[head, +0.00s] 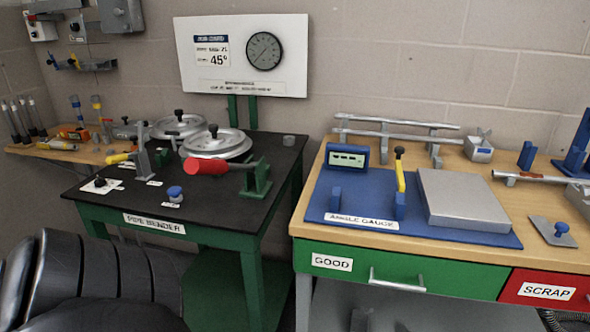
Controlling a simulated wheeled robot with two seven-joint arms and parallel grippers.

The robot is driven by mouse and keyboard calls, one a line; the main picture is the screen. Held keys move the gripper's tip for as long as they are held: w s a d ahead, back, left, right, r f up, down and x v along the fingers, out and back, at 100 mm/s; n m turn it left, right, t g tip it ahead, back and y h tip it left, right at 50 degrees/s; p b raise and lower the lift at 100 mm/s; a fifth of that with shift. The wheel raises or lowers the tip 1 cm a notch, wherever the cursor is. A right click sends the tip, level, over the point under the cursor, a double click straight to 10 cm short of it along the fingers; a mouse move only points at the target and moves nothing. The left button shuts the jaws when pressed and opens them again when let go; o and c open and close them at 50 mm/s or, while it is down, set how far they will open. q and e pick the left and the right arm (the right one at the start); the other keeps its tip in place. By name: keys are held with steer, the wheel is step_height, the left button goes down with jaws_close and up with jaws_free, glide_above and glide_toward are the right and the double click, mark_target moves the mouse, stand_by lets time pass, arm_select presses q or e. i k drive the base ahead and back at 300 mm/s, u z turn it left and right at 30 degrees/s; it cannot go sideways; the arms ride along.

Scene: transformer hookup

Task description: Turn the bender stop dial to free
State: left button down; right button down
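The green pipe bender table (155,225) with a black top stands at the left, labelled PIPE BENDER. On its front left, a small black knob (100,182) sits on a white marked plate; it may be the stop dial, but its markings are too small to read. A blue knob (175,193) stands on another white plate to its right. Round metal bender wheels (217,143) and a red-handled lever (207,167) are behind. Neither gripper is in view. A dark segmented part of my own arm fills the lower left corner.
A wall board (195,55) carries a card reading 45° and a round black gauge (264,51). The wooden bench (300,226) at the right holds a blue angle gauge mat (320,205), with GOOD and SCRAP drawers below. A tool shelf (85,154) is at the far left.

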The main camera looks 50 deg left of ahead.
mark_target(100, 182)
steer(key=u, duration=2.25)
steer(key=k, duration=0.4)
steer(key=u, duration=0.9)
steer(key=i, duration=0.45)
steer(key=z, duration=0.05)
